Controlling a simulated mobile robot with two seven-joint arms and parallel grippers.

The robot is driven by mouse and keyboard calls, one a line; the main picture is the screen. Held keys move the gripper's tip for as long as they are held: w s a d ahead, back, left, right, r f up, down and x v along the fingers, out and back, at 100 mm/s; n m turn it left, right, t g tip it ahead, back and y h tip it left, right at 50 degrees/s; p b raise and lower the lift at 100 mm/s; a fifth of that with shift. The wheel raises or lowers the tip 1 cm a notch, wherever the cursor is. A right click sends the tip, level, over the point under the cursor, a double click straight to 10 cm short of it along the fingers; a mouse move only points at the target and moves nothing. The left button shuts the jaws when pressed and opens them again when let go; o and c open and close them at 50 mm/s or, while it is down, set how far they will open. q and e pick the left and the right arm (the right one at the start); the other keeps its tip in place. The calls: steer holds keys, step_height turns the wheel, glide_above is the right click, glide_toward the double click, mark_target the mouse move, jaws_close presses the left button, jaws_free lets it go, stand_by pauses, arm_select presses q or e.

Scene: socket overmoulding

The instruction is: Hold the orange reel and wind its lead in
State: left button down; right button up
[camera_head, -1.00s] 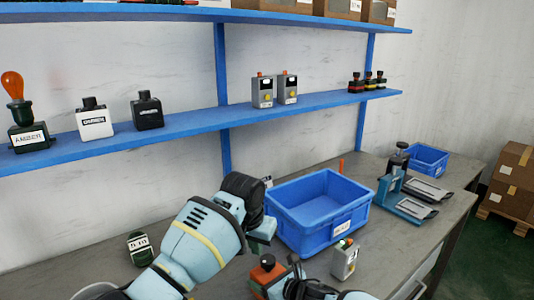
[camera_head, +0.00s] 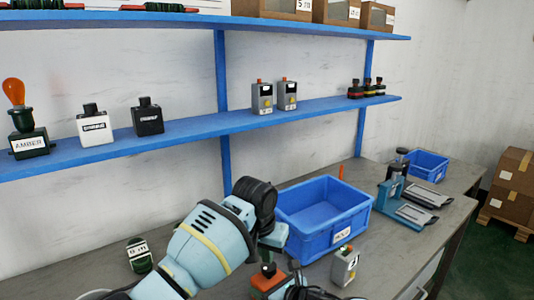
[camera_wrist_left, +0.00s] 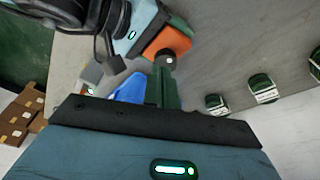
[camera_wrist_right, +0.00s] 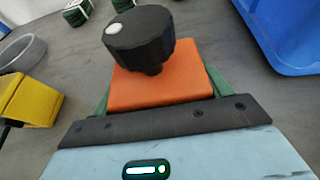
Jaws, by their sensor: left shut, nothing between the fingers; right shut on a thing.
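The orange reel (camera_wrist_right: 160,88) is a flat block with a round black knob (camera_wrist_right: 139,35) on its top. My right gripper (camera_head: 270,288) is shut on the reel, with green fingers along its sides in the right wrist view. In the head view the reel (camera_head: 267,279) is low in the picture, in front of the blue bin. My left gripper (camera_head: 272,240) is shut and empty, above the reel. In the left wrist view its closed fingers (camera_wrist_left: 166,82) point at the knob; contact cannot be told. I cannot make out the lead.
A blue bin (camera_head: 337,235) stands behind and right of the reel. A grey box (camera_head: 345,266) stands right of it. A dark green labelled item (camera_head: 139,255) lies at left on the bench. A blue fixture (camera_head: 391,190) stands further right. A shelf (camera_head: 200,137) runs above.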

mark_target(267, 274)
arm_select(q)
steer(key=shift+s+f, duration=0.1)
steer(key=shift+f, duration=3.15)
steer(key=shift+w, duration=0.6)
steer(key=shift+w+a, duration=0.1)
steer(key=shift+a, duration=0.25)
steer(key=shift+w+a, duration=0.2)
steer(key=shift+a, duration=0.4)
steer(key=shift+w+a+r, duration=0.2)
steer(key=shift+w+a, duration=0.05)
steer(key=shift+w, duration=0.05)
